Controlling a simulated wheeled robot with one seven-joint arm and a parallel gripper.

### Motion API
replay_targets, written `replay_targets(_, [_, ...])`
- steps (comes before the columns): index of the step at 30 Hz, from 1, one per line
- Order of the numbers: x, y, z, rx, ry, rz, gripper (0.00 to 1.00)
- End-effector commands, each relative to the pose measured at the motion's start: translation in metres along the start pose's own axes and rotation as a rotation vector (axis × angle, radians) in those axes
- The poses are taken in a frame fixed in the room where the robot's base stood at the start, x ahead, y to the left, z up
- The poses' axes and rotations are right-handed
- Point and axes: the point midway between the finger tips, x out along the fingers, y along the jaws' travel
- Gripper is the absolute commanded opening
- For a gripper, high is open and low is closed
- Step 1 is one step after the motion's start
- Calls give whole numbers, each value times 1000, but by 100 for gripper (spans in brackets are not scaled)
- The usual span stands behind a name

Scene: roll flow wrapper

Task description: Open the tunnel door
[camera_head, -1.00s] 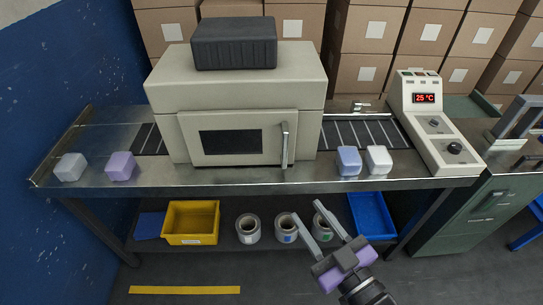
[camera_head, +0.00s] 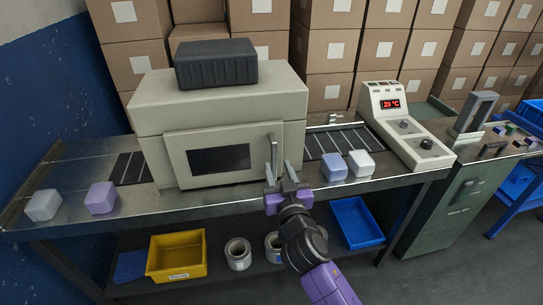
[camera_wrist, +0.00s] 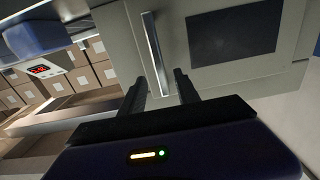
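The tunnel door (camera_head: 183,160) is the beige front panel with a dark window on the box-shaped tunnel (camera_head: 222,102). It looks shut. Its upright metal handle (camera_head: 273,152) is on the door's right side. In the wrist view the handle (camera_wrist: 155,52) rises between the two dark fingers, and the door (camera_wrist: 278,62) fills the upper right. My gripper (camera_head: 280,174) is at the handle's lower end. In the wrist view my gripper (camera_wrist: 161,80) is open, its fingers apart on either side of the handle. I cannot tell whether either finger touches it.
A yellow bin (camera_head: 176,256), rolls and a blue bin (camera_head: 357,222) are below.

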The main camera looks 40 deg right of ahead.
Motion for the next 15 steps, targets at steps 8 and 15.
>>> replay_targets(8, [43, 0, -3, 1, 0, 0, 38])
replay_targets(15, [60, 0, -1, 0, 0, -2, 38])
